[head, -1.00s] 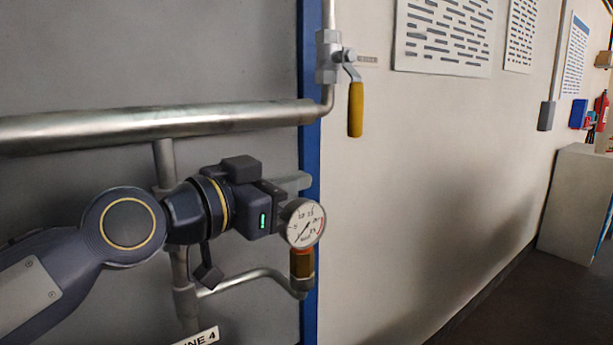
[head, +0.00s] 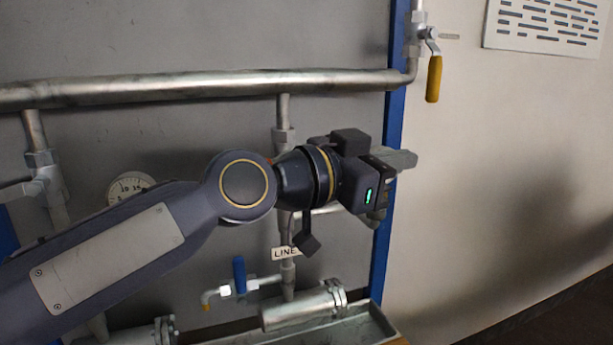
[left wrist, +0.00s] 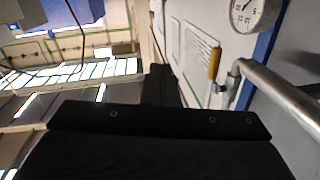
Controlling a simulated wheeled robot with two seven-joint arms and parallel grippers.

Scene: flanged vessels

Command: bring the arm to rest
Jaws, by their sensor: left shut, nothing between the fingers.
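My left arm comes in from the left in the head view and reaches across the pipework. Its gripper (head: 408,159) points right, in front of the blue upright, with its fingers shut and nothing between them. In the left wrist view the dark fingers (left wrist: 160,85) show together at the middle. My right gripper is not in view.
A thick horizontal pipe (head: 200,88) runs above my arm. A yellow-handled valve (head: 433,78) hangs at upper right. A gauge (head: 130,187) is partly behind my arm. A blue-handled valve (head: 239,275) and flanged vessel (head: 300,306) sit below.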

